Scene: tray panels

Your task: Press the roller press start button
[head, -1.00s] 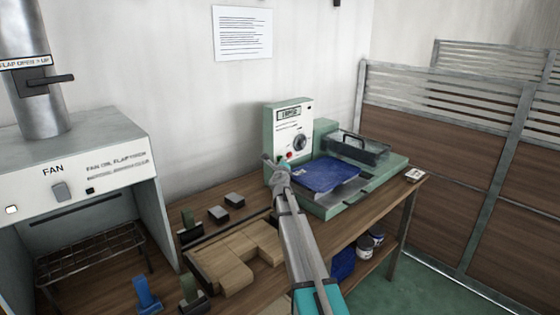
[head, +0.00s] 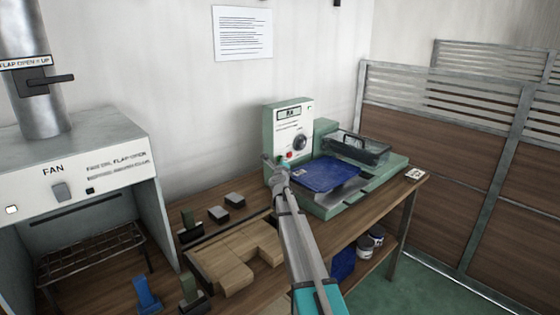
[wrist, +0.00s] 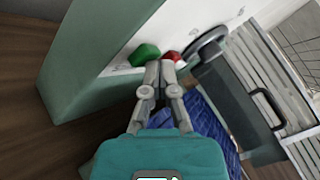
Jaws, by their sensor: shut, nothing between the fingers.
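The roller press (head: 340,185) is a green machine on the bench, with a white control panel (head: 290,128) on its upright housing. In the wrist view a green button (wrist: 145,53) and a red button (wrist: 172,57) sit side by side low on that panel. My gripper (wrist: 160,66) is shut and empty, its tips at the lower edge of the two buttons. Whether they touch the green one I cannot tell. In the head view my gripper (head: 269,161) is at the panel's lower left and hides the green button; the red one (head: 289,155) shows beside it.
A blue sheet (head: 326,174) lies on the press bed, with a dark clear-sided box (head: 355,149) behind it. Wooden blocks (head: 235,256) and small stampers lie on the bench to the left, beside the fan hood (head: 75,165). A partition (head: 450,150) stands at the right.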

